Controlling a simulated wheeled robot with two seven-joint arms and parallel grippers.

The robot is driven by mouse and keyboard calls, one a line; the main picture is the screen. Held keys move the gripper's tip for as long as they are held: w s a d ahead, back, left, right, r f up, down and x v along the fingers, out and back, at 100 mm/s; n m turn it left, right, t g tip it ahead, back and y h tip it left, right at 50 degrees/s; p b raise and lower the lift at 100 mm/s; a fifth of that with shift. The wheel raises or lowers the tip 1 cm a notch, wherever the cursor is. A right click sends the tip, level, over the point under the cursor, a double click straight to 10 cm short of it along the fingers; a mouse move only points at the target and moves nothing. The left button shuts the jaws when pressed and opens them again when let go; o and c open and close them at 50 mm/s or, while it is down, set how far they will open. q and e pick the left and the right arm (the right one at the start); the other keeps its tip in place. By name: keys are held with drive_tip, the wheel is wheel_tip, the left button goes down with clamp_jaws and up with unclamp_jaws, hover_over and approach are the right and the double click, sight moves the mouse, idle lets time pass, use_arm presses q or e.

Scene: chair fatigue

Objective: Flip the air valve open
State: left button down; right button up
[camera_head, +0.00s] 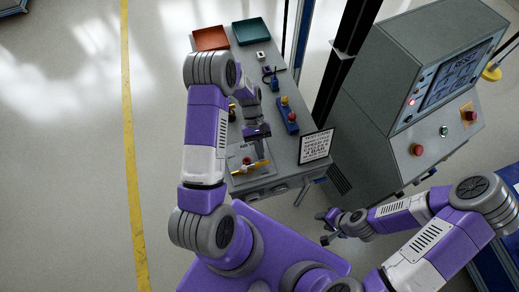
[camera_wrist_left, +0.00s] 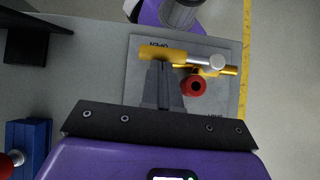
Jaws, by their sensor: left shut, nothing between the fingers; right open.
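The air valve has a yellow handle (camera_head: 256,169) and a red part (camera_head: 247,160), on a grey plate at the near end of the bench. In the left wrist view the yellow handle (camera_wrist_left: 150,54) lies beside the upside-down OPEN lettering, with a silver end to its right. The red part (camera_wrist_left: 194,86) sits below it. My left gripper (camera_head: 261,152) is shut and empty above the plate. In the left wrist view its fingertips (camera_wrist_left: 158,66) are at the handle's edge; I cannot tell whether they touch. My right gripper (camera_head: 327,227) is open, away from the bench.
The grey bench (camera_head: 262,183) also holds a blue control box (camera_head: 288,117), a standing sign (camera_head: 316,147), a red tray (camera_head: 211,38) and a green tray (camera_head: 251,31). A grey control cabinet (camera_head: 400,110) stands to the right. Open floor (camera_head: 70,170) lies left.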

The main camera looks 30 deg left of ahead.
idle(0.5)
use_arm(q)
drive_tip(key=v, duration=0.7)
drive_tip(key=shift+w+r, duration=0.2)
drive_tip(key=shift+r, duration=0.05)
drive_tip(key=shift+a, duration=0.15)
